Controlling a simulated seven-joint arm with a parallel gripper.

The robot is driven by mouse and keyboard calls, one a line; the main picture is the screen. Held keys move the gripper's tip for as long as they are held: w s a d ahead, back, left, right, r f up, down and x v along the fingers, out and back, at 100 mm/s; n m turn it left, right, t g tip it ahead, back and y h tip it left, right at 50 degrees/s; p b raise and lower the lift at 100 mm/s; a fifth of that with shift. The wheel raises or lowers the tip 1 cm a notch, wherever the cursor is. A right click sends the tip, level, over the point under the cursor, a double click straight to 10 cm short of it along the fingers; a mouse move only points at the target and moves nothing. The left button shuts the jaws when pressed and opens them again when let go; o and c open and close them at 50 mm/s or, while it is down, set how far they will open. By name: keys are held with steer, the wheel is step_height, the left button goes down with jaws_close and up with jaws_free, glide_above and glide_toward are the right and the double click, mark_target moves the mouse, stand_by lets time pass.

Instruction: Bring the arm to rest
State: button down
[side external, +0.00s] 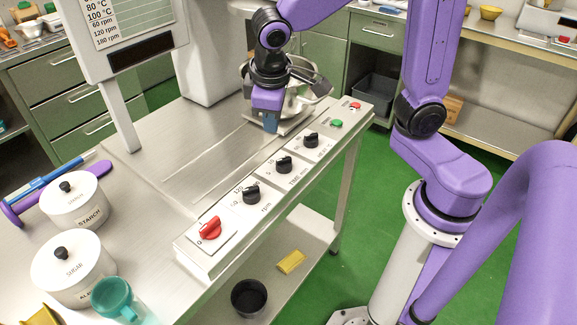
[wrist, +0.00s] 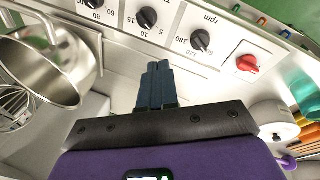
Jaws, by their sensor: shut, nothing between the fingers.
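My gripper (side external: 270,123) is at the far part of the steel table, in front of the metal kettle (side external: 298,97) and close to the control panel's left edge. Its blue fingers are together with nothing between them. In the wrist view the shut fingers (wrist: 156,86) point toward the panel's knobs, and the kettle (wrist: 45,68) stands to their left. I cannot tell whether the fingertips touch the panel or table.
The control panel (side external: 228,246) has a red knob (side external: 210,229), several black knobs, and green and red buttons. A display post (side external: 121,117) rises behind. The middle tabletop is clear.

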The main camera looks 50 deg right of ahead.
steer(key=s+d+f+n+g+y, duration=0.1)
steer(key=s+d+n, duration=0.1)
steer(key=s, duration=0.7)
steer(key=s+d+f+n+g+y, duration=0.1)
steer(key=s+n, duration=0.3)
steer(key=s, duration=0.5)
steer(key=shift+s+d+f+n, duration=0.15)
steer(key=shift+s+d+n, duration=0.25)
steer(key=shift+d, duration=0.35)
steer(key=shift+w, duration=0.1)
